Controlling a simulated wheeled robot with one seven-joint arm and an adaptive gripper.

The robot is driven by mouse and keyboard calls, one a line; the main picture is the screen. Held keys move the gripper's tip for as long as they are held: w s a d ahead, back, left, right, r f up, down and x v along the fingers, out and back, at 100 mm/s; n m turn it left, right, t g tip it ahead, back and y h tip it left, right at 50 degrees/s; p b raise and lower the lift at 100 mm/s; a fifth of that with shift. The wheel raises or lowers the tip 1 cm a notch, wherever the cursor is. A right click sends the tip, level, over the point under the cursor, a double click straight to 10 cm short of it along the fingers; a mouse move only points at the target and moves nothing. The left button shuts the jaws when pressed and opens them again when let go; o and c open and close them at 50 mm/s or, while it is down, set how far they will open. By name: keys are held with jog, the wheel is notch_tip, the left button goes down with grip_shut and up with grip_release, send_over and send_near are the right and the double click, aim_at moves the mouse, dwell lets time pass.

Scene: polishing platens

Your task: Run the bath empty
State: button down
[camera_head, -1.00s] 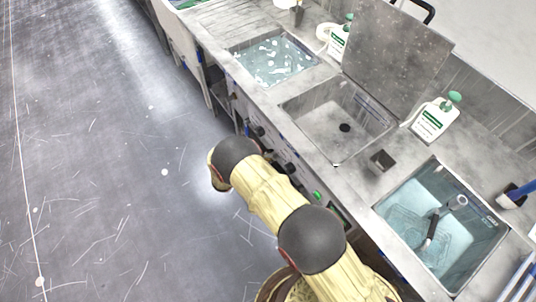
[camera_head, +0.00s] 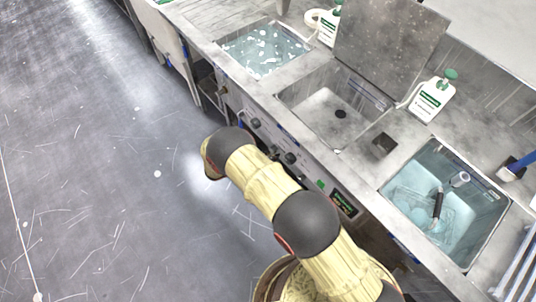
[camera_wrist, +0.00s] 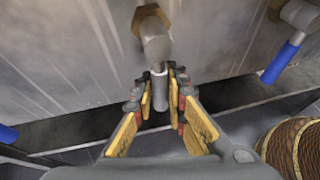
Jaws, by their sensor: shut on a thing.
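In the wrist view, my gripper (camera_wrist: 163,82) is shut on a grey valve lever (camera_wrist: 158,94), with one finger on each side of it. The lever hangs down from a metal valve fitting (camera_wrist: 154,38) on a steel wall. In the head view, a right bath (camera_head: 408,180) holds bluish water and a wire basket with a dark-handled tool. A left bath (camera_head: 300,50) holds water with white bits floating on it. The middle basin (camera_head: 318,117) looks empty, with a dark drain hole. My gripper is hidden in the head view. I cannot tell which bath this valve serves.
Another valve with a blue handle (camera_wrist: 283,62) is at the right in the wrist view, and a blue handle end (camera_wrist: 8,133) shows at the left. A raised lid (camera_head: 392,45) stands behind the middle basin. Open floor (camera_head: 90,180) lies left of the bench.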

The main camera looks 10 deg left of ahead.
jog(key=shift+s+d, duration=0.15)
dwell(0.4)
jog(key=c, duration=1.9)
grip_release()
jog(key=shift+o, duration=0.7)
jog(key=v, duration=1.2)
jog(key=shift+f, duration=0.1)
